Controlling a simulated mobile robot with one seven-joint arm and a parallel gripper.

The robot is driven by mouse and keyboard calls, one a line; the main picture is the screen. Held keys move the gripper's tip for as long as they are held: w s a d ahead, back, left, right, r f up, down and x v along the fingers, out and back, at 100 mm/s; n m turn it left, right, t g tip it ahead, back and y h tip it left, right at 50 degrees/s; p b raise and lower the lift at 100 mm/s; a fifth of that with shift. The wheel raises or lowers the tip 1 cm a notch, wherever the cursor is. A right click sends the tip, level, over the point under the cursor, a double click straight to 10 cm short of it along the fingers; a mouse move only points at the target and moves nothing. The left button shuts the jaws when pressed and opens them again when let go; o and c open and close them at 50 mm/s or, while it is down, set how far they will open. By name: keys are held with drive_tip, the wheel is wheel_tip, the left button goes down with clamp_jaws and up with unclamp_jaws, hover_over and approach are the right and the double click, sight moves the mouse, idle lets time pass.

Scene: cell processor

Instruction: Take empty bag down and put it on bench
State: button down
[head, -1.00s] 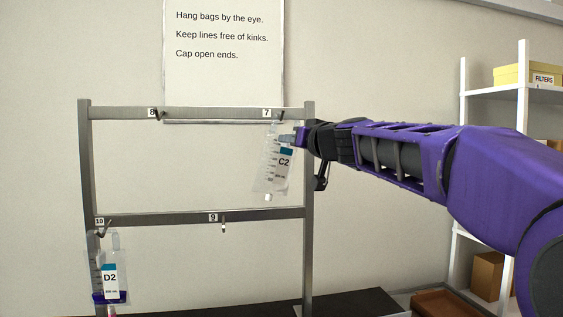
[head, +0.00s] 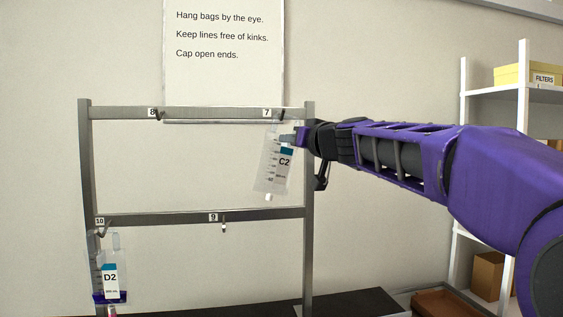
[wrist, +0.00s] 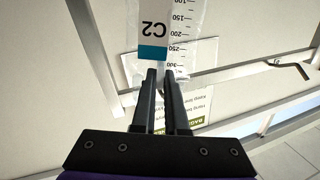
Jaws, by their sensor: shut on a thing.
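The empty bag C2 (head: 270,172) is clear, with a scale and a white and teal label. It hangs slightly tilted below the hook marked 7 (head: 282,115). My gripper (head: 298,137) is shut on its upper part from the right. The wrist view shows bag C2 (wrist: 183,30) upside down, between and beyond the fingertips (wrist: 165,75). Whether its eye is still on the hook is hard to tell. Bag D2 (head: 110,272), with purple liquid at the bottom, hangs from the hook marked 10 (head: 104,230) at lower left.
The metal rack (head: 200,216) has hooks 8 (head: 159,115) and 9 (head: 224,226) bare. A dark bench surface (head: 345,303) lies below, with a brown tray (head: 450,303) at right. White shelves (head: 522,100) with boxes stand at far right.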

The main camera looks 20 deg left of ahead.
drive_tip(key=shift+r, duration=0.1)
idle(0.4)
drive_tip(key=shift+s+d+r, duration=0.15)
drive_tip(key=shift+s+r, duration=0.1)
drive_tip(key=shift+r, duration=0.25)
drive_tip(key=shift+r, duration=0.1)
drive_tip(key=shift+s+d+r+p, duration=0.3)
drive_tip(key=shift+s+d+r, duration=0.15)
drive_tip(key=shift+s+r, duration=0.15)
drive_tip(key=shift+s, duration=0.1)
drive_tip(key=shift+s+d+r+b, duration=0.1)
drive_tip(key=shift+s+d+b, duration=0.25)
drive_tip(key=shift+s, duration=0.2)
drive_tip(key=shift+s+d+r+b, duration=0.1)
drive_tip(key=shift+s+d+b, duration=0.2)
drive_tip(key=shift+s, duration=0.2)
